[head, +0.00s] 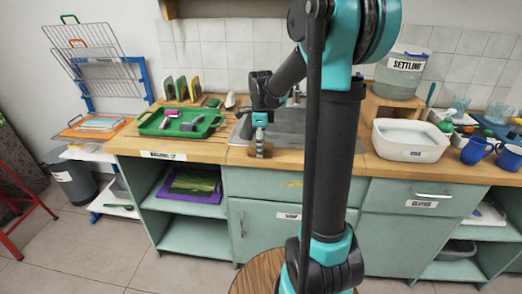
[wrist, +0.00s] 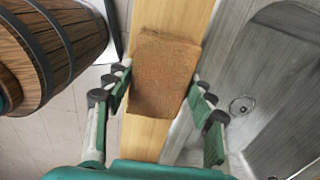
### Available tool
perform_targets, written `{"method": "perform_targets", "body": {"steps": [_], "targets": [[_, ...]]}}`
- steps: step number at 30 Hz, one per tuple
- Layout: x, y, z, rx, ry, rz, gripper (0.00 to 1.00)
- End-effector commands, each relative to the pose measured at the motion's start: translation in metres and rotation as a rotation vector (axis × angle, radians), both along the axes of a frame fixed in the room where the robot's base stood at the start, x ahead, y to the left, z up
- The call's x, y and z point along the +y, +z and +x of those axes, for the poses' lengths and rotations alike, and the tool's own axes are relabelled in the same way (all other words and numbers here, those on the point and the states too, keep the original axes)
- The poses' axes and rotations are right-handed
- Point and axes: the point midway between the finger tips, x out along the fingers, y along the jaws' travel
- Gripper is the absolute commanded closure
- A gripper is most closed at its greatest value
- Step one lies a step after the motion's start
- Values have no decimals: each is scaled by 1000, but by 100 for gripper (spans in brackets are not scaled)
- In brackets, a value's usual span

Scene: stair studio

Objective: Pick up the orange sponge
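The orange-brown sponge (wrist: 165,72) lies flat on the light wooden counter edge in the wrist view, beside the sink. In the wrist view my gripper (wrist: 160,88) is open, with one finger on each side of the sponge's near part. The fingertips are close to its sides; I cannot tell whether they touch it.
The metal sink (wrist: 250,90) is right of the sponge in the wrist view. In the head view a green tray (head: 183,122) with brushes stands left of the gripper. A white water basin (head: 410,139) and blue mugs (head: 477,151) stand to the right.

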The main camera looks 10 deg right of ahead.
Motion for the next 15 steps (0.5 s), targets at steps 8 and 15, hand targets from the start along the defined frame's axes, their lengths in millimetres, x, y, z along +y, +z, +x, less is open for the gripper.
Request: {"method": "perform_targets", "body": {"steps": [8, 15], "targets": [[0, 0, 0, 0, 0, 0, 60], [0, 3, 0, 0, 0, 0, 60]]}}
